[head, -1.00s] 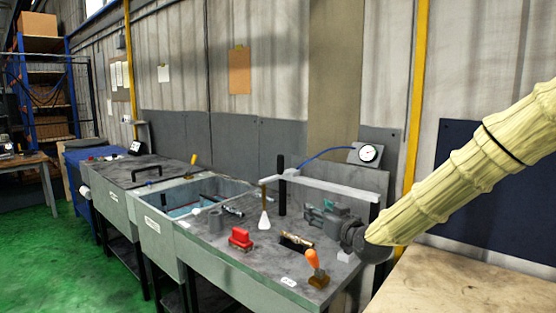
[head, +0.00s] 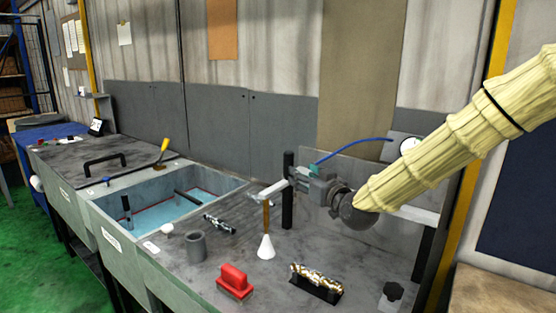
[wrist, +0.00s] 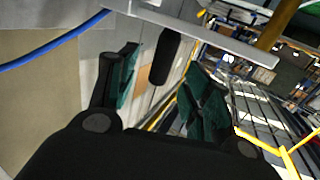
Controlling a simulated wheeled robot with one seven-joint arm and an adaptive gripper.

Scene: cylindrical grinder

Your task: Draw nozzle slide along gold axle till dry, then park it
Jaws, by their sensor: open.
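The gold axle (head: 318,272), speckled gold and white, lies in a black cradle at the front of the grey bench. A white rail (head: 408,212) spans behind it, with a blue hose (head: 352,150) above. The upright black grip (head: 288,200) at the rail's left end seems to be the nozzle slide; its nozzle cannot be made out. My gripper (head: 297,182) is open beside this grip, near its upper part. In the wrist view the black grip (wrist: 166,55) shows beyond and between my gripper's (wrist: 165,82) two teal-padded fingers, apparently untouched.
A dial gauge (head: 408,146) is partly behind my arm. A basin (head: 130,222) of blue liquid lies left. The bench between axle and rail is clear.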

